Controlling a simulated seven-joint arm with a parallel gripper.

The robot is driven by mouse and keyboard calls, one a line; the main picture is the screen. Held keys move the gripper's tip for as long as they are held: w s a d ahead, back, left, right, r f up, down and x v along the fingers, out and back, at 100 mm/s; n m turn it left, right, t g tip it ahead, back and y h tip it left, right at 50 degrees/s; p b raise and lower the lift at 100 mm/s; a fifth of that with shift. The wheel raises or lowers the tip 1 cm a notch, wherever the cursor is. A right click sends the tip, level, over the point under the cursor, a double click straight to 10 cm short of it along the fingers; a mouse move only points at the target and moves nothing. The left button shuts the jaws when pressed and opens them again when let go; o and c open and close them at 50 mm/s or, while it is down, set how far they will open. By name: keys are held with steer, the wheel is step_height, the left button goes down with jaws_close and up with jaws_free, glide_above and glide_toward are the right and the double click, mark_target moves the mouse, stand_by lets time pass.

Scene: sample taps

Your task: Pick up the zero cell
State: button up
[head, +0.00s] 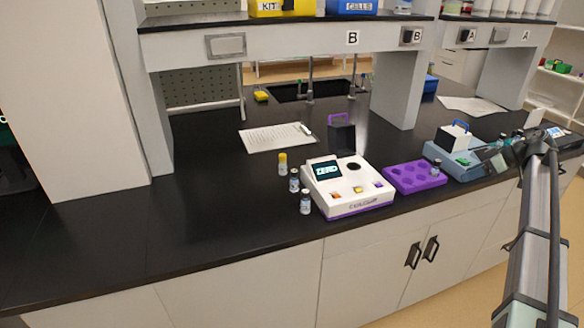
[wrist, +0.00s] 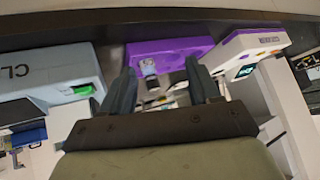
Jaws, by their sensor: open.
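A small vial with a dark cap (head: 435,171) stands in the right end of the purple rack (head: 405,180). It also shows in the wrist view (wrist: 149,69), at the rack's near edge. Three more vials stand left of the white analyser (head: 345,190), whose screen reads ZERO: one yellow-capped (head: 282,165), two white-capped (head: 294,182) (head: 306,203). I cannot read any label, so I cannot tell which is the zero cell. My gripper (wrist: 162,70) is open and empty; in the wrist view the rack vial appears between its fingers, apart from them.
A blue-grey device (head: 455,155) stands right of the rack, close to my arm; it shows at left in the wrist view (wrist: 50,78). A dark box with a purple handle (head: 341,136) stands behind the analyser. Paper (head: 275,138) lies behind the vials. The left counter is clear.

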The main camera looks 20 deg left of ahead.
step_height(320, 180, up, 2)
steer(key=a, duration=0.2)
step_height(320, 180, up, 6)
steer(key=n+g+h, duration=0.1)
steer(key=n+h, duration=0.7)
steer(key=n, duration=0.3)
glide_above(283, 155)
steer(key=s, duration=0.1)
step_height(283, 155, down, 7)
steer(key=shift+d+f, duration=0.1)
steer(key=shift+f, duration=0.05)
steer(key=shift+w+f, duration=0.2)
steer(key=shift+f, duration=1.35)
steer(key=shift+w+f, duration=0.2)
steer(key=shift+f, duration=1.35)
steer(key=c, duration=0.9)
steer(key=shift+r, duration=0.15)
steer(key=shift+c, duration=0.2)
